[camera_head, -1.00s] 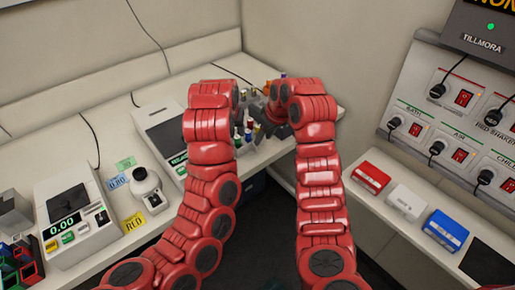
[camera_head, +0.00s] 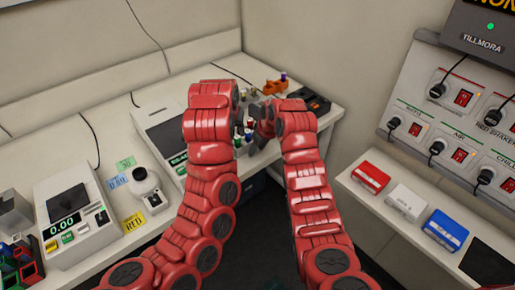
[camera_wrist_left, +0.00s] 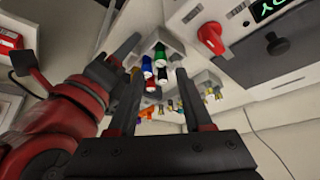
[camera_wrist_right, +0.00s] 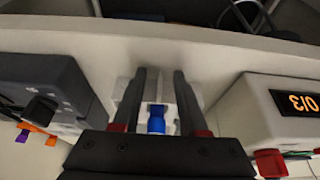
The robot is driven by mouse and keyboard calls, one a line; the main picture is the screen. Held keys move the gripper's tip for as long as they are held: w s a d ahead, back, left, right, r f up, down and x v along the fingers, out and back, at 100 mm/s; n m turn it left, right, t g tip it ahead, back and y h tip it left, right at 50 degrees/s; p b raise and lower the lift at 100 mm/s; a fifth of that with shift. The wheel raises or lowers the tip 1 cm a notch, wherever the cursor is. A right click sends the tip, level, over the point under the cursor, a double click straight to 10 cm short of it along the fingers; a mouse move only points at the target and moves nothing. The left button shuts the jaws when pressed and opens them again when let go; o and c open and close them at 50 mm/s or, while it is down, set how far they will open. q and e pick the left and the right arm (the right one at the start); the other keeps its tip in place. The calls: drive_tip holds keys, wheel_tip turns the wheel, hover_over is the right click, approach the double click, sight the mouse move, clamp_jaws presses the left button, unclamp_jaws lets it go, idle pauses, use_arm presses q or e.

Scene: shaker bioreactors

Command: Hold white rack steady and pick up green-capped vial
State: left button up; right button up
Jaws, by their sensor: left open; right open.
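The white rack (camera_wrist_left: 160,42) holds several vials with coloured caps, among them green, blue, red and black ones in the left wrist view. The green-capped vial (camera_wrist_left: 159,48) stands in it near a blue one. My left gripper (camera_wrist_left: 157,60) is open and empty, its fingers pointing toward the rack. My right gripper (camera_wrist_right: 157,72) is open, with its fingers on either side of a white rack part and a blue vial (camera_wrist_right: 156,119); contact cannot be told. In the head view the green cap (camera_head: 238,142) shows between my arms, which hide much of the rack.
An orange rack (camera_head: 275,88) with a purple-capped vial and a dark device (camera_head: 311,99) stand at the bench's far end. A second white rack with yellowish vials (camera_wrist_left: 210,93) is beside the first. A white instrument (camera_head: 158,128) stands left of my left arm.

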clamp_jaws()
idle(1.3)
